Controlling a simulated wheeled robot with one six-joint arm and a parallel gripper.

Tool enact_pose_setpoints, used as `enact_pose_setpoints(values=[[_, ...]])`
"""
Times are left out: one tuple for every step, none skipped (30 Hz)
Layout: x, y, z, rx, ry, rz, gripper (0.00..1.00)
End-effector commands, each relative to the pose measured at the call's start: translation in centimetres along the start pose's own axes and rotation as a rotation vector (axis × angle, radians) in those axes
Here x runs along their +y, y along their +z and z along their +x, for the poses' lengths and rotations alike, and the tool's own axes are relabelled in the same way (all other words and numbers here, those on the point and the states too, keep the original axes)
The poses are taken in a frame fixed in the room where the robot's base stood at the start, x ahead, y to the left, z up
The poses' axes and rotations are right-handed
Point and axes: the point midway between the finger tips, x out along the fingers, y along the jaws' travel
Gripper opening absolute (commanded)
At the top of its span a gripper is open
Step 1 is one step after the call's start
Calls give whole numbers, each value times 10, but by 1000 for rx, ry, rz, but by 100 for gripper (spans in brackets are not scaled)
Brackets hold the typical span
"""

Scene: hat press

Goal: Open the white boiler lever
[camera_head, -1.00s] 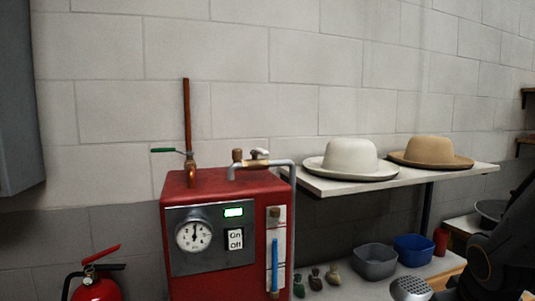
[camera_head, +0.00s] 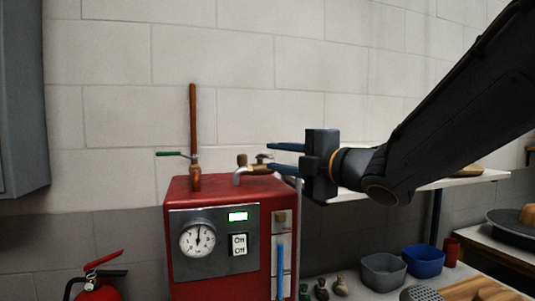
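The red boiler (camera_head: 217,222) stands at lower centre with pipes and valves on top. The white boiler lever (camera_head: 263,156) is a small handle above the bent outlet pipe at the boiler's top right; it looks darkened now and is partly covered. My gripper (camera_head: 270,157) comes in from the right, its two blue fingers pointing left, one above the other. The fingers are apart, and the lever shows near their tips, between them in the picture. I cannot tell whether they touch it.
A green-handled valve (camera_head: 174,154) sits by the upright copper pipe (camera_head: 193,120), left of the fingers. A white shelf (camera_head: 470,178) lies behind my arm. Grey (camera_head: 382,271) and blue (camera_head: 423,261) bins stand lower right. A fire extinguisher (camera_head: 97,286) is lower left.

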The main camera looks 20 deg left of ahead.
Motion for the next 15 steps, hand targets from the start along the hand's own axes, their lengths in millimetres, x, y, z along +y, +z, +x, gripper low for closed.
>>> enact_pose_setpoints(values=[[1,-1,8,1,-1,3,27],[0,0,12,1,-2,3,27],[0,-1,18,0,-3,3,27],[1,0,22,0,-2,2,27],[1,0,25,-1,-2,3,27],[0,0,29,-1,-2,3,27],[0,0,32,-1,-2,3,27],[0,0,34,-1,-2,3,27],[0,0,36,-2,-2,3,27],[0,1,38,-2,-1,3,27],[0,1,39,-2,-1,3,27],[0,1,40,-3,-1,3,27],[0,1,41,-3,-1,3,27],[0,1,41,-3,-1,3,27],[0,1,41,-3,-1,3,27]])
